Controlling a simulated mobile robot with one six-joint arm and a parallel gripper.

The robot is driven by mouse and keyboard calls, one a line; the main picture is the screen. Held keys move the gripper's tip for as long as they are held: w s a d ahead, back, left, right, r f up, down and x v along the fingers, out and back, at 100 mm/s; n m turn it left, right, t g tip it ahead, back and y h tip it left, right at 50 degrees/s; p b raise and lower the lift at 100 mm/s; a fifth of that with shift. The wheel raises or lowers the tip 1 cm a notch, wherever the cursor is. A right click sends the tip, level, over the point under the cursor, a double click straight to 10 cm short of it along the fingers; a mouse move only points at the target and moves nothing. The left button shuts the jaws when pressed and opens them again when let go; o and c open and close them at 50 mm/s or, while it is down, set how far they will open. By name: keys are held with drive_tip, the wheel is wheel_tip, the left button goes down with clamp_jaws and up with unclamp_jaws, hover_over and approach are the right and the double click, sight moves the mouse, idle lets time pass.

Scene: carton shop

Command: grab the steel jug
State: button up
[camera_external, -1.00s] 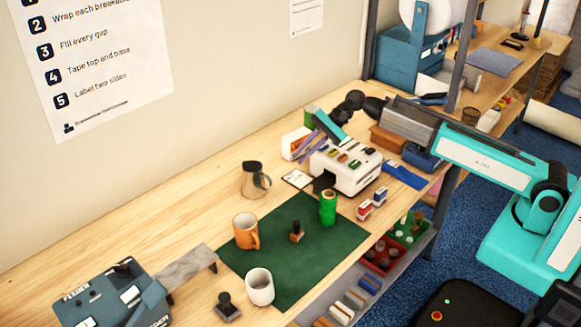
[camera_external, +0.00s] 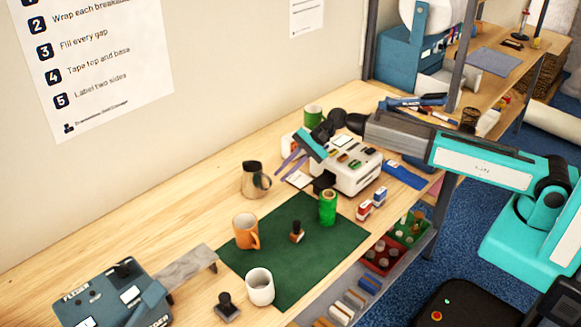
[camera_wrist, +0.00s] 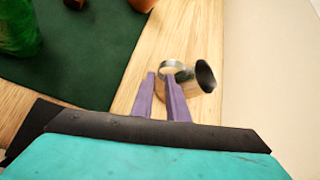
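The steel jug (camera_external: 252,181) stands upright on the wooden bench near the wall, left of my gripper (camera_external: 286,168). In the wrist view the jug (camera_wrist: 196,79) lies beyond my fingertips, slightly right, with its dark mouth to the right and its handle loop facing my fingers. My gripper (camera_wrist: 160,76) has two purple fingers standing apart with nothing held between them. The fingertips look near the handle, but I cannot tell whether they touch it.
A white machine (camera_external: 350,170) stands right of my gripper. The bench left of the jug is clear.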

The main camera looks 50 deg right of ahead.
drive_tip(key=shift+p+x, duration=0.55)
drive_tip(key=shift+x, duration=0.25)
drive_tip(key=shift+p+x, duration=0.6)
drive_tip(key=shift+x, duration=1.2)
clamp_jaws()
drive_tip(key=shift+r, duration=0.3)
wheel_tip(320, 180, up, 9)
drive_tip(key=b, duration=0.2)
drive_tip(key=shift+b, duration=0.3)
idle(1.0)
drive_tip(key=shift+r, duration=0.35)
idle(0.5)
